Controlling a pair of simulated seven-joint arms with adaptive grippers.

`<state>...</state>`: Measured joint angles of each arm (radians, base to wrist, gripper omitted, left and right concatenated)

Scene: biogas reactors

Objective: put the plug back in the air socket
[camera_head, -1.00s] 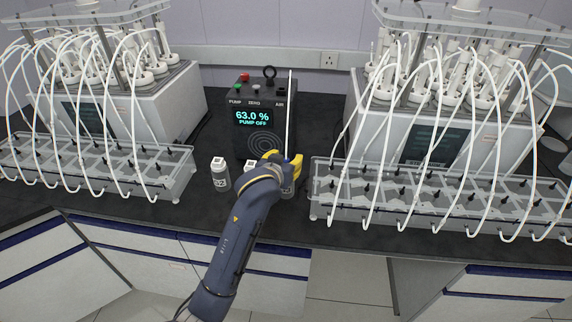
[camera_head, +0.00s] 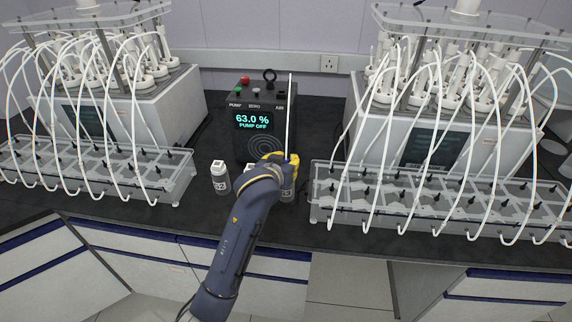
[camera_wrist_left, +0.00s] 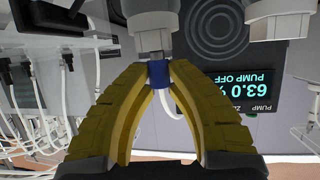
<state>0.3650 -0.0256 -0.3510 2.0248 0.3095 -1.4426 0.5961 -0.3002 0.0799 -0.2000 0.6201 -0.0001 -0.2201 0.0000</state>
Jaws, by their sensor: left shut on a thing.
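My left gripper (camera_head: 287,160) has yellow fingers and stands in front of the pump box (camera_head: 238,140). In the left wrist view its fingers (camera_wrist_left: 157,75) are shut on a blue-collared fitting (camera_wrist_left: 157,74), just over a grey neck and white cap. A thin white tube (camera_head: 290,105) rises upright from the gripper in the head view. The AIR label (camera_head: 279,106) is on the box's top right, with a dark round socket (camera_head: 281,93) near it. A black ring-topped piece (camera_head: 269,74) stands behind; I cannot tell if it is the plug. My right gripper is not in view.
A white-capped bottle (camera_head: 219,178) stands left of the gripper, and another (camera_head: 287,192) is partly hidden under it. Racks with many white tubes stand left (camera_head: 90,170) and right (camera_head: 430,200). The box display (camera_head: 253,121) reads 63.0 % and PUMP OFF.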

